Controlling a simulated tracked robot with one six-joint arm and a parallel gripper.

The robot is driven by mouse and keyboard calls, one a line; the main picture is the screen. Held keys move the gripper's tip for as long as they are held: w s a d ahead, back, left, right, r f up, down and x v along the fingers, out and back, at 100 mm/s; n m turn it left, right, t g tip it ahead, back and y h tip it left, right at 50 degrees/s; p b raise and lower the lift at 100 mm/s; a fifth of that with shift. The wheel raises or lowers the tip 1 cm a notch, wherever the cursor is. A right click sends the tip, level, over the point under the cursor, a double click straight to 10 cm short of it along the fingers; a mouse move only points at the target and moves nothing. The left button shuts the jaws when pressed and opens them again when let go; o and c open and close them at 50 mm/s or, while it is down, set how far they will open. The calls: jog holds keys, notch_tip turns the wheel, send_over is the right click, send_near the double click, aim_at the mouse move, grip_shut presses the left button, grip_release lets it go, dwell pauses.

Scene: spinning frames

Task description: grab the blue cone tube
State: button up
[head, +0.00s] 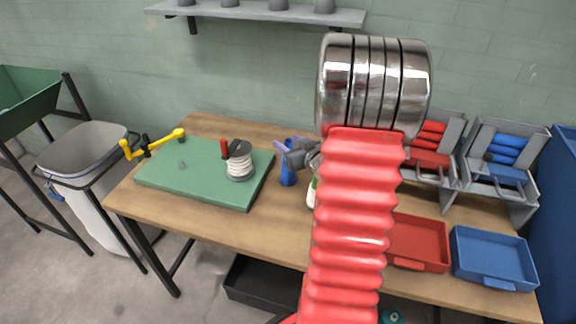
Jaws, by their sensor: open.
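A blue piece (287,177), which looks like the blue cone tube, stands on the table just right of the green board. My gripper (284,152) is open at its upper end, and its fingers cover part of the piece's top. I cannot tell whether the piece is between the fingers or behind them. My red ribbed arm hides the table right of the gripper. More blue tubes (507,150) lie stacked in a grey rack at the right.
The green board (205,185) carries a yellow crank (152,143) and a white thread spool (240,167). A rack of red tubes (432,138), a red tray (417,243) and a blue tray (493,258) stand at the right. A whitish item (311,194) is partly hidden by my arm.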

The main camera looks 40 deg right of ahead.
jog(key=shift+c, duration=0.3)
grip_shut()
dwell(0.3)
